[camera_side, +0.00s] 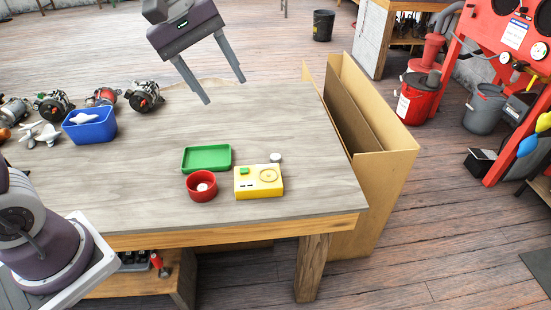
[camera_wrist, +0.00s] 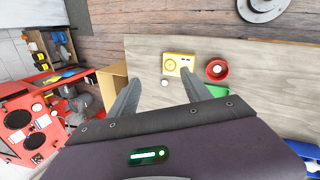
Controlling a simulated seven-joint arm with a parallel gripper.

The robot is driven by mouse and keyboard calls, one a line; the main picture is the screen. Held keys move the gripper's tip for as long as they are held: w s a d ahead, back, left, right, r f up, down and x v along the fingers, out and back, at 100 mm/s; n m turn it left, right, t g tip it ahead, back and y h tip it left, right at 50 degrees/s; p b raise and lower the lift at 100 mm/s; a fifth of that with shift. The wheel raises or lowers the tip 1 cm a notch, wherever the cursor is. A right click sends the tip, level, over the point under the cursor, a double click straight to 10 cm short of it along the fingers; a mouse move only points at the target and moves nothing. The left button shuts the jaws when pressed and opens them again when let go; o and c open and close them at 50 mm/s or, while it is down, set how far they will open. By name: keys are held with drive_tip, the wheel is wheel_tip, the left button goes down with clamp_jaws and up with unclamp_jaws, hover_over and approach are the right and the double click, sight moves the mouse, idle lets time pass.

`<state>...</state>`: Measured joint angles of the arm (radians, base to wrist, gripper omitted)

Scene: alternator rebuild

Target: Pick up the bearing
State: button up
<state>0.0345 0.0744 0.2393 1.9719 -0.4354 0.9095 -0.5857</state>
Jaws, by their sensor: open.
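My gripper (camera_side: 223,91) is open and empty, raised well above the back of the table; its fingers also show in the wrist view (camera_wrist: 160,75). A small pale round piece (camera_side: 275,157) stands behind the yellow box's right end; it also shows in the wrist view (camera_wrist: 165,83). Another small pale piece (camera_side: 202,187) lies inside the red bowl (camera_side: 201,195). Both are too small to tell for certain which is the bearing. My gripper touches neither.
The yellow box (camera_side: 258,190) with a ring-shaped mark stands beside the red bowl. A green tray (camera_side: 207,148) lies behind them. A blue bin (camera_side: 103,135) and several alternators (camera_side: 145,97) stand at the left. A cardboard box (camera_side: 388,165) adjoins the table's right edge. The middle of the table is clear.

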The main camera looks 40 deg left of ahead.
drive_tip(key=w+a+f+n, duration=0.2)
drive_tip(key=w+f+n, duration=0.25)
drive_tip(key=w, duration=0.25)
drive_tip(key=n+g, duration=0.2)
drive_tip(key=n, duration=0.6)
hover_over(275, 156)
drive_tip(key=s+a, duration=0.2)
wheel_tip(275, 156, down, 22)
drive_tip(key=shift+n+y, duration=0.25)
drive_tip(key=shift+y, duration=0.05)
drive_tip(key=x, duration=0.7)
drive_tip(key=shift+w+f, duration=0.35)
drive_tip(key=shift+w, duration=0.05)
clamp_jaws()
